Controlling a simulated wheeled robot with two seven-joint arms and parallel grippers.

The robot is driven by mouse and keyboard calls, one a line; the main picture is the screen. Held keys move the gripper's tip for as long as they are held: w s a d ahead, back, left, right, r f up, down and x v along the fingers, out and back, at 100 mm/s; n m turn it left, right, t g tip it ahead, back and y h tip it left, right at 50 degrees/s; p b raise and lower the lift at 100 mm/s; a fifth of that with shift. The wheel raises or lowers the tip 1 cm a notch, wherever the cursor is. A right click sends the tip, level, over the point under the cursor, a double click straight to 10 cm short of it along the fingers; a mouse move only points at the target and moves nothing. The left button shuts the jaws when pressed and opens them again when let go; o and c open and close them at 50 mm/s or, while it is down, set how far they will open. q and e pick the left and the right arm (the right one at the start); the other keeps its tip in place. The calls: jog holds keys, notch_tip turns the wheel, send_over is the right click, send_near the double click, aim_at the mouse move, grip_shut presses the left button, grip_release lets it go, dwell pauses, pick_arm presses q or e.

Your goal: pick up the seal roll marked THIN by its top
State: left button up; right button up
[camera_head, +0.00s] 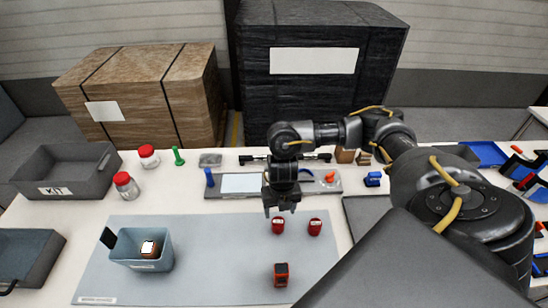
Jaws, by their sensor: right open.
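Two small red rolls stand side by side on the grey mat (215,270), a left one (278,227) and a right one (315,228). Each has a small label too small to read, so I cannot tell which is marked THIN. My right gripper (280,209) points down with its jaws apart and empty. In the picture it is just behind and above the left red roll; whether it touches the roll is unclear. My left gripper is out of view.
A red and black block (281,274) lies nearer on the mat. A blue-grey bin (125,255) at left holds a brown item with a white label (149,249). Behind are a tool tray (325,183) and red-lidded jars (126,186). A KIT crate (75,188) stands far left.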

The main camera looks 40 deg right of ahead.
aim_at(278, 221)
jog(key=shift+s+a+f, duration=0.1)
jog(key=shift+s+f, duration=0.7)
jog(key=shift+f, duration=0.05)
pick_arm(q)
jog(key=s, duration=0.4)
pick_arm(e)
jog(key=shift+w+f, duration=0.4)
jog(key=shift+w, duration=0.1)
jog(key=shift+w+f, duration=0.4)
jog(key=shift+w, duration=0.25)
jog(key=shift+w+f, duration=0.35)
jog(key=shift+w, duration=0.25)
jog(key=shift+s+f+b, duration=0.3)
jog(key=shift+s+f, duration=0.2)
jog(key=shift+f, duration=0.3)
notch_tip(278, 221, down, 3)
jog(key=shift+s+f, duration=0.1)
jog(key=shift+s, duration=0.15)
jog(key=shift+c, duration=1.8)
jog(key=c, duration=0.5)
jog(key=shift+c, duration=0.9)
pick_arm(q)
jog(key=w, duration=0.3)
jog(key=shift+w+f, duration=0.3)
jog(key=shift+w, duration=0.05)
